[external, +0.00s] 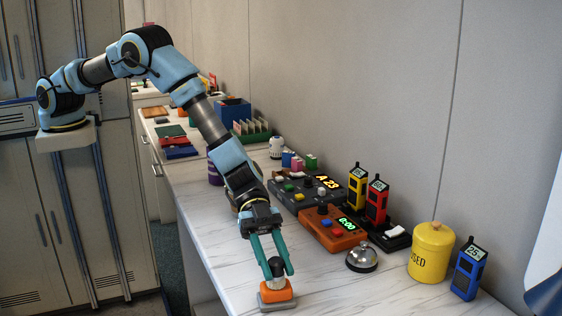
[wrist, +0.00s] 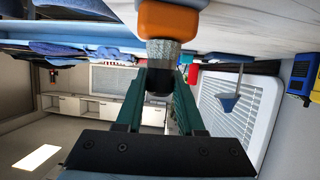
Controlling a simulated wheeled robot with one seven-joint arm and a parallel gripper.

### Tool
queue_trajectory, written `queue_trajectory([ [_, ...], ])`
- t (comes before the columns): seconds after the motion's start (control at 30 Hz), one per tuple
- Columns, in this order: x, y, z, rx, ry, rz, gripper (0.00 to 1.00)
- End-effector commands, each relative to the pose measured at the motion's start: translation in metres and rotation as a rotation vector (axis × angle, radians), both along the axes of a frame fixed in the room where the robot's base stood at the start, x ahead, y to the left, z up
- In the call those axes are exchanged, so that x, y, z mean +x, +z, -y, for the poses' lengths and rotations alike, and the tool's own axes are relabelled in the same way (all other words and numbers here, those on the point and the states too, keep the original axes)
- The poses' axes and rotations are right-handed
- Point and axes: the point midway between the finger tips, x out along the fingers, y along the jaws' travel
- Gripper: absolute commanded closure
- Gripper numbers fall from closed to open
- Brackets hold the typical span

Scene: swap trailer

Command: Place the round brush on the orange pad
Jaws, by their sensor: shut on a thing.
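The round brush shows a dark handle top and a grey lower part; it stands between my fingers in the external view (external: 276,271) and in the wrist view (wrist: 163,52). My gripper (external: 274,268) points down at the near end of the counter and is shut on the brush's dark upper part. The orange pad (external: 276,291) sits on a grey base directly under the brush. In the wrist view the orange pad (wrist: 172,20) meets the brush's grey end, with no gap that I can see. The fingers partly hide the brush's dark part.
A chrome bell (external: 362,257), an orange timer box (external: 333,229) and a yellow canister (external: 431,252) stand to the right of the pad. A blue handheld device (external: 468,270) stands further right. The counter between pad and bell is clear; its front edge is close on the left.

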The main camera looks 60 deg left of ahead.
Motion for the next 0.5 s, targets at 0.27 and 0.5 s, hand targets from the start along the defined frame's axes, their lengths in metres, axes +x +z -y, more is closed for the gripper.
queue_trajectory([
  [0.27,0.0,-0.0015,0.0002,-0.001,0.0,0.0,1.0],
  [0.5,-0.0001,-0.0034,0.0001,0.0,0.0,0.0,0.47],
])
